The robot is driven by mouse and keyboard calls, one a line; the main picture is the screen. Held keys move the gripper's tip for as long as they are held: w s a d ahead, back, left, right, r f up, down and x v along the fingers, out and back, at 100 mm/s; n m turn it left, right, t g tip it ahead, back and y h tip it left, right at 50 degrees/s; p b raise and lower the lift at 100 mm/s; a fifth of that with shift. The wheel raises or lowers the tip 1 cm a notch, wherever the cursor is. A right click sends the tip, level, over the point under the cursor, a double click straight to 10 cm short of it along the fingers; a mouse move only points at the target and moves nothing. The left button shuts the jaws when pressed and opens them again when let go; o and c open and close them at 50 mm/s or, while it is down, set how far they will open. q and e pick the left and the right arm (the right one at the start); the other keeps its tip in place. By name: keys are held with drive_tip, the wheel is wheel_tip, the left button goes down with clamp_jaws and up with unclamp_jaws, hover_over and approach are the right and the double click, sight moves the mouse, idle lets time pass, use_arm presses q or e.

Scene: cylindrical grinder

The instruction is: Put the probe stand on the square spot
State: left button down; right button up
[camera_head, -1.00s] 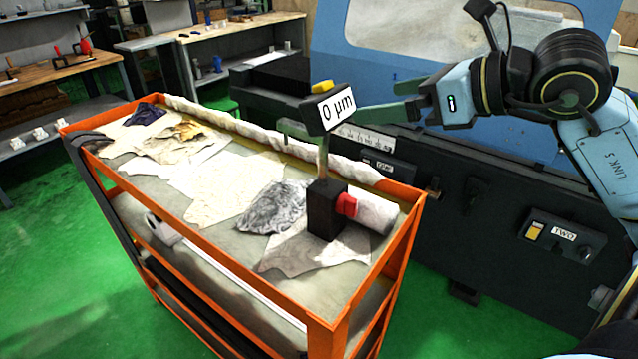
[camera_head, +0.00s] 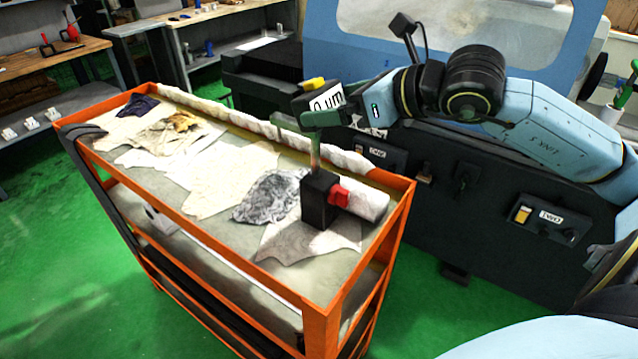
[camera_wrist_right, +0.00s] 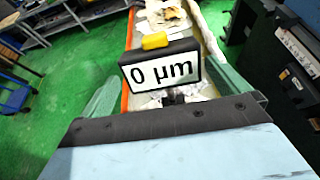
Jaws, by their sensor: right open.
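The probe stand has a black block base (camera_head: 317,200) with a red part on its side, a thin upright post (camera_head: 315,152) and a display (camera_head: 325,101) reading "0 µm" with a yellow top. It stands upright on a cloth at the near right end of the orange cart. My right gripper (camera_head: 308,121) is open at the display and upper post, its green fingers partly covering the display in the head view. In the right wrist view the display (camera_wrist_right: 161,70) shows between the two spread fingers. I cannot make out the square spot. My left gripper is not in view.
The orange cart (camera_head: 213,252) carries several cloths and a white roll (camera_head: 366,202) close to the stand. The blue and black grinder (camera_head: 480,195) stands behind and to the right. Workbenches (camera_head: 75,55) line the back left. Green floor is clear on the left.

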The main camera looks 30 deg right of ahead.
sight(327, 96)
drive_tip(key=shift+w+a+r+p, duration=0.1)
drive_tip(key=shift+w+a+p, duration=0.05)
drive_tip(key=shift+w+p, duration=0.3)
drive_tip(key=shift+w+a+p, duration=0.15)
drive_tip(key=shift+w+p, duration=0.15)
drive_tip(key=shift+w, duration=0.25)
drive_tip(key=shift+p+x, duration=0.5)
drive_tip(key=shift+x, duration=0.7)
drive_tip(key=shift+s, duration=0.1)
drive_tip(key=c, duration=1.6)
drive_tip(key=shift+c, duration=0.8)
drive_tip(key=shift+r, duration=0.1)
